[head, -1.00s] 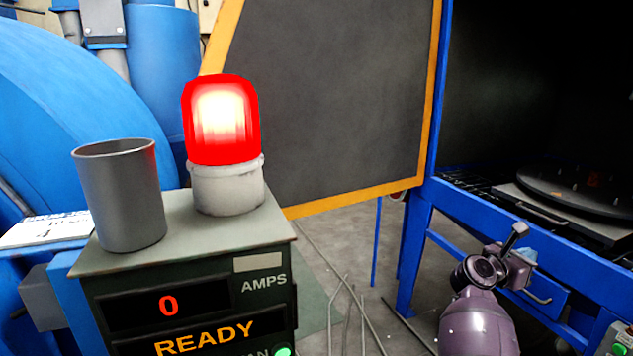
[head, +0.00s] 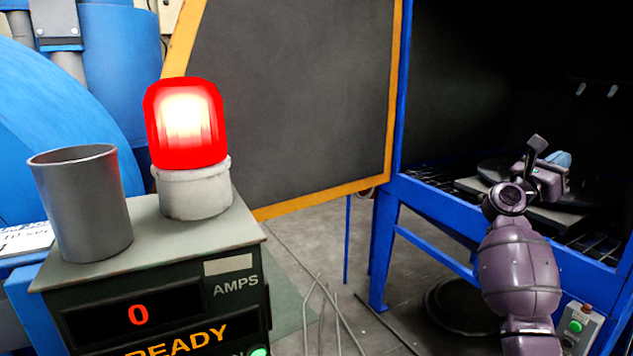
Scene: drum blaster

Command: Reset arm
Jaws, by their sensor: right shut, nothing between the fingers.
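My right arm comes up from the bottom right. Its purple-grey gripper (head: 548,158) is raised in front of the open blue blasting cabinet, over the view of the dark round turntable. Its fingers look closed and I see nothing held in them. From this view I cannot tell how far the gripper is from the turntable (head: 500,171). My left gripper is not in view.
A control box (head: 165,270) stands at the left, reading 0 and READY. On it are a lit red beacon (head: 187,125) and a grey cup (head: 85,205). The cabinet door (head: 290,110) stands open. A green-button panel (head: 575,330) is at the bottom right.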

